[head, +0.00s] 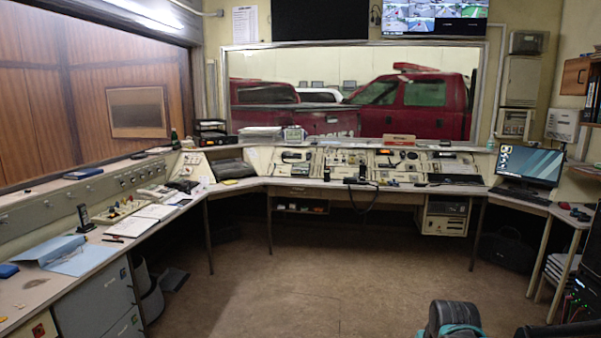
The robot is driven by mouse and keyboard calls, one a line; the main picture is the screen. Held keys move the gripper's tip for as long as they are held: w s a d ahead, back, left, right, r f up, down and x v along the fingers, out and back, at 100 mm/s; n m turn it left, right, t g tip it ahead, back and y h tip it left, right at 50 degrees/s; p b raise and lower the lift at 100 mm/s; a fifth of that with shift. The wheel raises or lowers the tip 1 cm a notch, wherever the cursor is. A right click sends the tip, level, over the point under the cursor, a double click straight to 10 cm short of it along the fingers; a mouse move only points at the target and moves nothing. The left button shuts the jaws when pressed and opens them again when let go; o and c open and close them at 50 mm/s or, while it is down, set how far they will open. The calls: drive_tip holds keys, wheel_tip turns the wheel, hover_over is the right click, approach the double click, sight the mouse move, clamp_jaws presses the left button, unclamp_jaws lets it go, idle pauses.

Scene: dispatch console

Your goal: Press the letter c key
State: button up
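A dark keyboard (520,196) lies on the right end of the console desk, in front of a lit monitor (530,166). It is far off and small in the head view. The letter c key cannot be made out among its keys.
The long console desk (118,246) runs along the left and back walls, with papers, radios and panels on it. The brown floor (270,285) is open in the middle. A dark bag (508,250) lies under the right desk. A dark grey and teal object (452,318) stands at bottom right.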

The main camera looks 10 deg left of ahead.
clamp_jaws()
idle(1.3)
